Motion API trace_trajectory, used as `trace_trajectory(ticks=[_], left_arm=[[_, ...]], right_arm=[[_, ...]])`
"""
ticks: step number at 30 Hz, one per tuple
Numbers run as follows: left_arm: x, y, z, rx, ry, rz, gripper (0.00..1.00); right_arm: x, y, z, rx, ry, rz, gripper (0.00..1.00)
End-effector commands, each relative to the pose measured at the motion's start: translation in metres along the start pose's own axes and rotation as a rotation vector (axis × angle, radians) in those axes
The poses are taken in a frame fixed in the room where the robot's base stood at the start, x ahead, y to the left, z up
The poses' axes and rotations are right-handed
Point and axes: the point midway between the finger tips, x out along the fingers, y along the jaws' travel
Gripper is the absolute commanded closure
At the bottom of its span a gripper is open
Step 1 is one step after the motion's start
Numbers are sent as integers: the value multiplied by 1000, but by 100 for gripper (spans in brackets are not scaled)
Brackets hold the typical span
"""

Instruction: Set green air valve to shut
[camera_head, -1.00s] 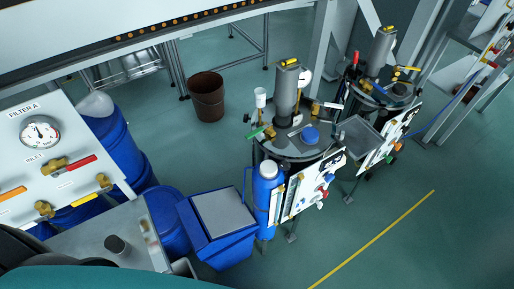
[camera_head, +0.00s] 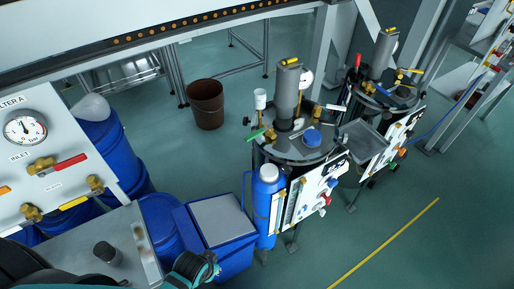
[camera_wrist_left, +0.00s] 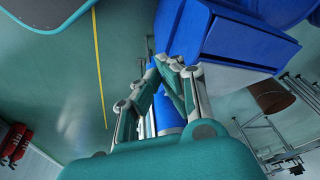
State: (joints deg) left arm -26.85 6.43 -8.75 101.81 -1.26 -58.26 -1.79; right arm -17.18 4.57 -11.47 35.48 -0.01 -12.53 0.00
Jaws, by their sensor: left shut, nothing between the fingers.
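The green valve handle (camera_head: 254,135) sits at the left edge of the nearer pressure pot's lid (camera_head: 290,152), beside brass fittings. It points outward to the left, and its exact setting is hard to tell at this size. My left gripper (camera_wrist_left: 168,62) is shut and empty in the left wrist view, with its fingertips together in front of the blue bin (camera_wrist_left: 235,40). In the head view a teal and black part of my left arm shows at the bottom, well short of the valve. My right gripper is not in view.
The blue bin with a grey lid (camera_head: 222,218) and a blue cylinder (camera_head: 268,200) stand in front of the pot. The filter panel (camera_head: 60,125) is at left. A brown bucket (camera_head: 207,104) stands behind. The floor at right, by the yellow line (camera_head: 385,243), is clear.

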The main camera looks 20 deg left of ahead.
Motion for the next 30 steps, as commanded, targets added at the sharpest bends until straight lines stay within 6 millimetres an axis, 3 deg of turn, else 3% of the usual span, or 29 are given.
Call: trace_trajectory(ticks=[5,9,16,24,30], left_arm=[[-52,-17,-47,77,118,-56,100],[-93,-37,-97,222,291,-158,100],[-132,-56,-172,549,586,-380,100],[-162,-43,-235,1004,903,-660,100],[-176,-15,-252,1313,1104,-827,100]], right_arm=[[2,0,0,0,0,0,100],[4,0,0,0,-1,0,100],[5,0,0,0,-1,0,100],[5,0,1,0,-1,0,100],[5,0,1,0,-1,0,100]])
